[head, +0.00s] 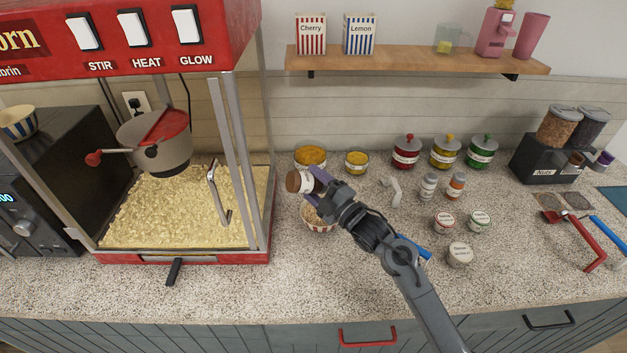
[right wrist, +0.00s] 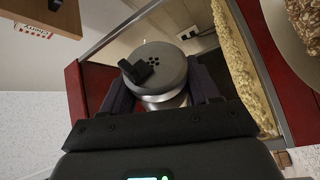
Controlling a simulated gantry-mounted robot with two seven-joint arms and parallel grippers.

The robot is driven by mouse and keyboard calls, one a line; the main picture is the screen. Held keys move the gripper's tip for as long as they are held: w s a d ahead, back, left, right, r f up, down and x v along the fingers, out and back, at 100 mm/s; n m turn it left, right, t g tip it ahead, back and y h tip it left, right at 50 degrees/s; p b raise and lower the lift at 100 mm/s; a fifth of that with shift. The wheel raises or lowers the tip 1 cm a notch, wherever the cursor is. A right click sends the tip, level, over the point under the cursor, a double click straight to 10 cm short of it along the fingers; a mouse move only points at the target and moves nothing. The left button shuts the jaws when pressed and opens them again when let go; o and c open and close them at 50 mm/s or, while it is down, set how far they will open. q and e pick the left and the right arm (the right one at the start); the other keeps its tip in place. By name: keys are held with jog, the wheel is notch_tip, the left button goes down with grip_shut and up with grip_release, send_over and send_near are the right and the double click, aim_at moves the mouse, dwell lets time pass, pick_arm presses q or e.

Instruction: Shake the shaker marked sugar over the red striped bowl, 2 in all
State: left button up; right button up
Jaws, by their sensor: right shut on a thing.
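My right gripper (head: 325,187) is shut on a shaker (head: 304,181) and holds it tipped on its side. In the head view its brown end points left and its label is not readable. In the right wrist view the shaker's grey lid (right wrist: 158,66), with small holes and a black flap, shows between the fingers. The red striped bowl (head: 319,226) stands on the counter just below the shaker, partly hidden by it and the gripper, with popcorn inside. Part of a bowl of popcorn shows in the right wrist view (right wrist: 284,38). My left gripper is not in view.
The popcorn machine (head: 258,256) stands close left of the bowl. Two other shakers (head: 428,186) (head: 456,187) stand to the right, with small lidded tubs (head: 460,254) nearby. Yellow-filled tins (head: 310,158) and lidded jars (head: 406,152) line the back. The front counter is clear.

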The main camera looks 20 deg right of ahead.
jog(key=n, duration=0.1)
jog(key=n+g+p, duration=0.1)
jog(key=n, duration=0.1)
jog(key=n+g, duration=0.1)
jog(key=shift+a+r+n, duration=0.25)
jog(key=shift+r+n, duration=0.05)
jog(key=n+p, duration=0.1)
jog(key=n, duration=0.1)
jog(key=d+r+n+g+h+p, duration=0.1)
jog(key=n+p, duration=0.1)
jog(key=shift+d+r+h, duration=0.15)
jog(key=shift+d+h, duration=0.05)
jog(key=shift+h, duration=0.1)
jog(key=n, duration=0.1)
jog(key=d+r+n+g+h+p, duration=0.1)
jog(key=n, duration=0.1)
jog(key=shift+w, duration=0.1)
jog(key=shift+d+r+n+h, duration=0.2)
jog(key=shift+r+n+h, duration=0.35)
jog(key=shift+n+h, duration=0.35)
jog(key=shift+r+n+g+h, duration=0.35)
jog(key=shift+r+n, duration=0.4)
jog(key=shift+n, duration=0.25)
jog(key=shift+d+r+n+h+b, duration=0.15)
jog(key=shift+r+n+h+b, duration=0.7)
jog(key=shift+r+n+h, duration=0.35)
jog(key=shift+f, duration=0.1)
